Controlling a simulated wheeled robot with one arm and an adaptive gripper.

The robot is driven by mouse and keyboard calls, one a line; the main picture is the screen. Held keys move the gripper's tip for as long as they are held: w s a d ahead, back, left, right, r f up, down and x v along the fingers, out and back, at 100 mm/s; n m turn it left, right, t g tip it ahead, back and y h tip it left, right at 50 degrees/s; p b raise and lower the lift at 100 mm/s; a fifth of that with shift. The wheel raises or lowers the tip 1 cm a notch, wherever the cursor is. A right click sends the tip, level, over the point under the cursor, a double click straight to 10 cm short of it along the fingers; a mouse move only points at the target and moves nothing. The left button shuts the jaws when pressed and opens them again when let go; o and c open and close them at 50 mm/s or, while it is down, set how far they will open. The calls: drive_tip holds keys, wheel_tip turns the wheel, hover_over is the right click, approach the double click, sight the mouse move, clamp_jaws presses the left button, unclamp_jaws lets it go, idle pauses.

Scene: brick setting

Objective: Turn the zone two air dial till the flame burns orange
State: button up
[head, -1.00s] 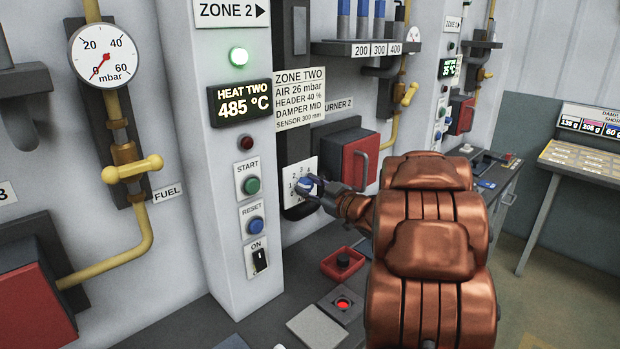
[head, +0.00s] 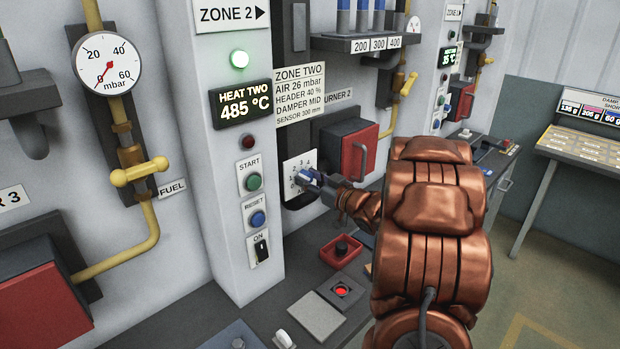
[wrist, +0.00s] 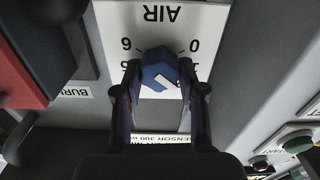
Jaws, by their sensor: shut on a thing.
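The zone two air dial (head: 303,177) is a blue knob with a white mark, on a white numbered plate low on the dark vertical panel. My gripper (head: 311,177) is shut on it from the front right. In the wrist view, which shows the plate upside down, the fingers (wrist: 160,72) close on both sides of the blue dial (wrist: 158,62). AIR, 6 and 0 are readable on the plate (wrist: 118,22); other numbers are partly covered by the fingers. The burner 2 box (head: 358,155) has a red front with a handle; I see no flame.
The zone 2 pillar (head: 215,160) carries a lit green lamp (head: 239,59), a 485 °C display (head: 241,103) and START, RESET and ON controls. A card (head: 300,95) reads AIR 26 mbar. Several items, including a red tray (head: 341,252), lie on the bench below.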

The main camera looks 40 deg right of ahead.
drive_tip(key=o, duration=1.1)
drive_tip(key=shift+o, duration=0.2)
drive_tip(key=s+d, duration=0.1)
drive_tip(key=s, duration=1.1)
drive_tip(key=shift+d, duration=0.3)
drive_tip(key=shift+w, duration=0.1)
